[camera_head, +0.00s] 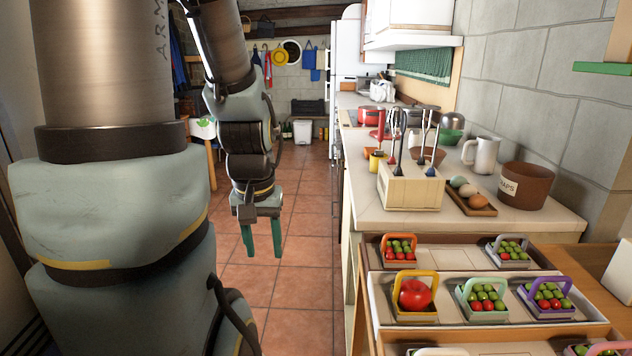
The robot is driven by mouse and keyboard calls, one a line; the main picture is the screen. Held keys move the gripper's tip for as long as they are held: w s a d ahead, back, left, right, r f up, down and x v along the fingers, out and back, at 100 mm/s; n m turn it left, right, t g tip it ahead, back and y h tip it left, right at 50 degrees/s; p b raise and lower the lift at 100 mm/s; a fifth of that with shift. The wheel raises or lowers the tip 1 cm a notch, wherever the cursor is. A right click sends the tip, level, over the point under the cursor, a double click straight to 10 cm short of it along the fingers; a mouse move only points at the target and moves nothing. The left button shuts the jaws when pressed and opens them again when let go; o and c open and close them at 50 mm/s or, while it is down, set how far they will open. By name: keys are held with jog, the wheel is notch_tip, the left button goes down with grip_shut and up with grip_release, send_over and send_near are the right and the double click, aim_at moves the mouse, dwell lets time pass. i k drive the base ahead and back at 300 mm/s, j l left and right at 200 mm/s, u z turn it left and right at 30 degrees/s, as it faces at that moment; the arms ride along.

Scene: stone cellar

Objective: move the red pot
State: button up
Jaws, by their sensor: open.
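A red pot (371,116) stands far back on the long counter (465,225) at the right, beyond the utensil holder. It looks small from here, and its lower part is partly hidden by things in front. My gripper (262,240) hangs at the left of the counter, pointing down over the tiled floor. Its two green fingers are apart, with nothing between them. It is well short of the pot and apart from everything.
A utensil holder (410,187), an egg tray (472,203), a white pitcher (482,155) and a brown crock (526,186) crowd the counter's near end. Stepped shelves with small fruit baskets stand in front. The tiled floor (305,230) left of the counter is clear.

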aim_at(369, 115)
jog(key=i, duration=3.95)
